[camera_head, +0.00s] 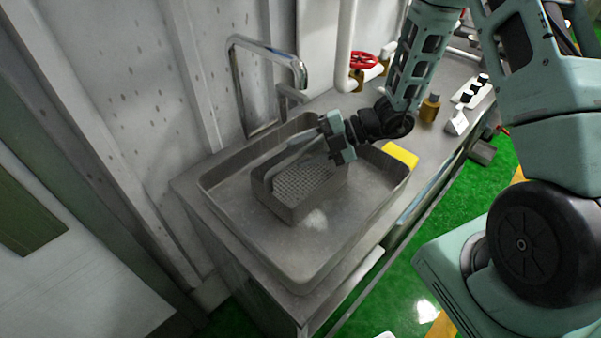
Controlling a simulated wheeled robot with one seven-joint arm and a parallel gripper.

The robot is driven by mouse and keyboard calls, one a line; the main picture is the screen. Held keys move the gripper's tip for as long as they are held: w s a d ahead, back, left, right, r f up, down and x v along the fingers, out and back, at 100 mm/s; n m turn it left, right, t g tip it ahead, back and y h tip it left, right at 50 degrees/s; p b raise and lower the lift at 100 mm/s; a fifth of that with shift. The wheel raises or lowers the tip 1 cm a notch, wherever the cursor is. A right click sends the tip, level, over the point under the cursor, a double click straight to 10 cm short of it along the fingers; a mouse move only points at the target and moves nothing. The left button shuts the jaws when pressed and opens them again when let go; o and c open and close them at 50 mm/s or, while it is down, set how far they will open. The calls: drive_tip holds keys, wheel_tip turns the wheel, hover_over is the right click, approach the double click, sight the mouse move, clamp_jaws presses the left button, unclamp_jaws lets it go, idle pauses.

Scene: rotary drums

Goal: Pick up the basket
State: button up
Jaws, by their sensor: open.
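The basket (287,212) is a grey metal box with a mesh bottom and a raised bar along its upper side. It sits inside the steel sink basin (244,230). My gripper (334,141) is open at the basket's upper right end, close to the raised bar. Its jaws appear to straddle the end of that bar, but I cannot tell whether they touch it. The gripper hides part of the basket's far right end.
A steel faucet (268,48) rises behind the basin. A yellow sponge-like block (400,155) lies at the basin's right edge. The basin's front part is clear.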

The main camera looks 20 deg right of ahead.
clamp_jaws()
drive_tip(key=shift+r, duration=0.1)
